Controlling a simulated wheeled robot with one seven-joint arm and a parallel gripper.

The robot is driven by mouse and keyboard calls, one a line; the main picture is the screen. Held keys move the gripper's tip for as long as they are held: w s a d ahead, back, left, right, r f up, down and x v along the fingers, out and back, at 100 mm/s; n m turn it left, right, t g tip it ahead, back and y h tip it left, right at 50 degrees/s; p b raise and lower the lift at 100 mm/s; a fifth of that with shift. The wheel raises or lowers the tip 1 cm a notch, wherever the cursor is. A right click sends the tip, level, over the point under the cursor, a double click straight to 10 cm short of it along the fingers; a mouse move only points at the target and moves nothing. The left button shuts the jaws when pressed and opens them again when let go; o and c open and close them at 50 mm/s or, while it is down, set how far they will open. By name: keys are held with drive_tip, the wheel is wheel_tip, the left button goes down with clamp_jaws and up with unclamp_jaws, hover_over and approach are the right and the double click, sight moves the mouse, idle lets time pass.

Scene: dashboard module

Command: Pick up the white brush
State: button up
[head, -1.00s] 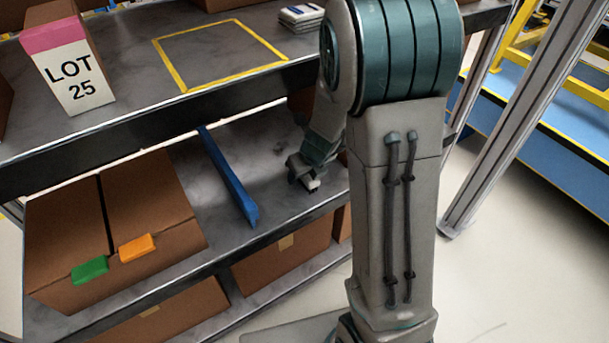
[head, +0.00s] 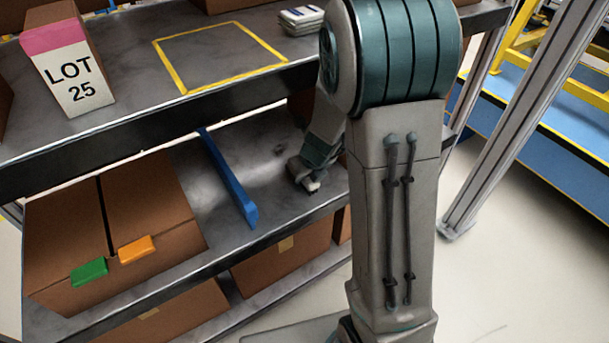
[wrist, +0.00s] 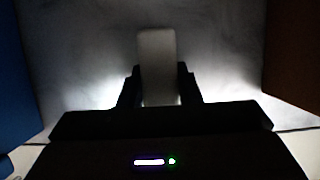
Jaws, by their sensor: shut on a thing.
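The white brush (wrist: 158,52) shows in the wrist view as a pale upright block, greyish in the dim light. My gripper (wrist: 159,70) is shut on it, with one dark finger against each side. In the head view my gripper (head: 310,185) is low over the lower shelf, right of the blue divider. The brush can hardly be made out there. I cannot tell whether it touches the shelf.
The blue divider (head: 229,178) stands left of my gripper. A cardboard box with green and orange tabs (head: 150,205) is farther left. The upper shelf (head: 130,115) overhangs, bearing a LOT 25 box (head: 66,65) and a yellow-taped square (head: 222,50).

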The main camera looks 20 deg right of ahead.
drive_tip(key=shift+r+p, duration=0.6)
drive_tip(key=shift+r, duration=0.25)
wheel_tip(320, 180, up, 3)
drive_tip(key=shift+f+p, duration=0.1)
drive_tip(key=shift+p, duration=1.05)
drive_tip(key=s+d+b, duration=0.2)
drive_tip(key=s+b, duration=0.3)
drive_tip(key=s, duration=0.3)
drive_tip(key=s+d+b, duration=0.3)
drive_tip(key=s+b, duration=0.2)
drive_tip(key=s, duration=0.4)
drive_tip(key=shift+d+f+b, duration=0.25)
drive_tip(key=shift+d+b, duration=0.05)
drive_tip(key=shift+b, duration=0.1)
drive_tip(key=shift+o, duration=1.2)
drive_tip(key=shift+c, duration=0.2)
